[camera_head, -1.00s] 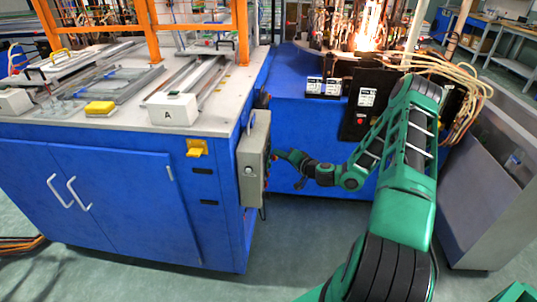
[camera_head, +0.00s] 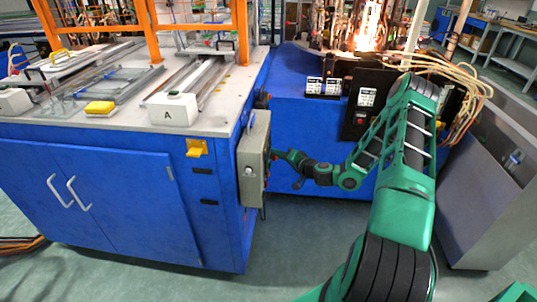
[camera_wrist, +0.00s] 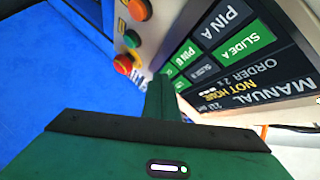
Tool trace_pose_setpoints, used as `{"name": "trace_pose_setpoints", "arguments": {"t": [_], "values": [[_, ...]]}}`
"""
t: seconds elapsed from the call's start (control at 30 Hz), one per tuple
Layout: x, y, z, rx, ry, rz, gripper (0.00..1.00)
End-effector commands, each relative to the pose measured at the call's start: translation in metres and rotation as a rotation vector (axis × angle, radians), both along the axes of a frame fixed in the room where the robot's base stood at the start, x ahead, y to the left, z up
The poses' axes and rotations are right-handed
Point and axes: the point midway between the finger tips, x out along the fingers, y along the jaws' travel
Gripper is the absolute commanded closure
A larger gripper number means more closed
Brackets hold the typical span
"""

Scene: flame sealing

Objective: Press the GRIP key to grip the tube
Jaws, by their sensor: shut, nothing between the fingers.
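A grey control box (camera_head: 253,160) is mounted on the right side of the blue cabinet. Its face is turned away in the head view. In the wrist view, its screen (camera_wrist: 285,80) shows "MANUAL" and "NOT HOME" in dark bands, with green and black keys such as the SLIDE A key (camera_wrist: 242,33) and PIN A key (camera_wrist: 222,22). I cannot read a GRIP key; my fingers hide part of the screen. My gripper (camera_wrist: 163,92) is shut and empty, its tips over the screen's lower key rows. In the head view, my gripper (camera_head: 276,154) is close to the box's face; contact is unclear.
A blue machine (camera_head: 300,80) with a bright flame (camera_head: 368,38) stands behind my arm. Hoses (camera_head: 455,65) hang at right. Floor (camera_head: 305,235) is clear between cabinet and arm.

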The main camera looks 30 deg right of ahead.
Motion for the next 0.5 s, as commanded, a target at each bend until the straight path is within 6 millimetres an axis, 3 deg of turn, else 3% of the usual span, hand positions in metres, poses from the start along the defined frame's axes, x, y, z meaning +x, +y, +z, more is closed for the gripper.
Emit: {"name": "trace_pose_setpoints", "arguments": {"t": [0.5], "values": [[-0.0039,-0.0054,-0.0001,0.0,0.001,0.001,1.0]]}}
